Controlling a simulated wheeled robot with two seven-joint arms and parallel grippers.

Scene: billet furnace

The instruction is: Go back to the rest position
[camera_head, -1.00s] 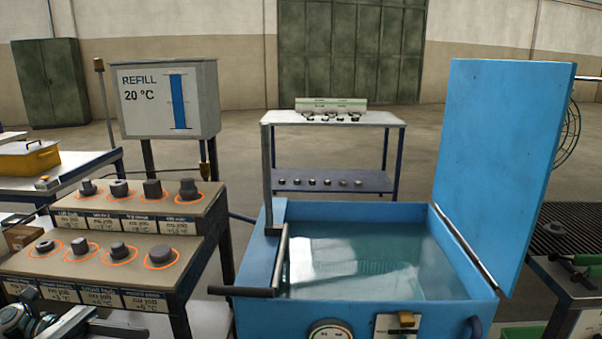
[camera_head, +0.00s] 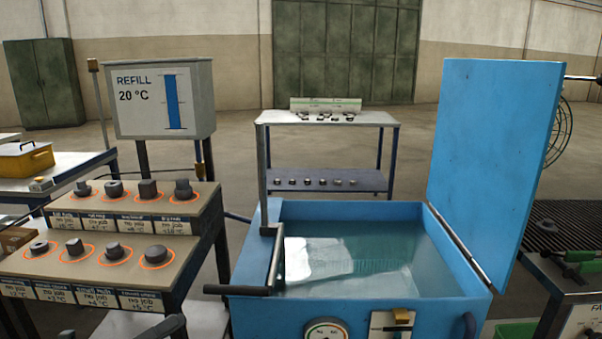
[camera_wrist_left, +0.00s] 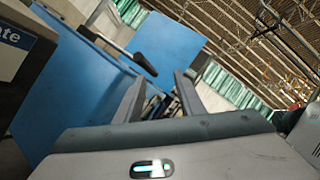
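My left gripper shows in the left wrist view (camera_wrist_left: 160,84), its two dark fingers apart with nothing between them. In the head view only a dark part of my left arm shows at the bottom left edge, beside the stepped rack; the fingertips cannot be made out there. My right gripper is in neither view. The blue tank (camera_head: 250,262) stands in the middle of the head view with its lid (camera_head: 495,160) raised at the right and liquid inside. Its blue body also shows in the left wrist view (camera_wrist_left: 75,85).
A stepped rack (camera_head: 190,228) with several dark pieces in orange rings stands at the left, close to my left arm. A refill panel (camera_head: 140,102) rises behind it. The tank's dark handle bar (camera_head: 235,290) sticks out toward the rack. A two-shelf table (camera_head: 380,118) stands behind.

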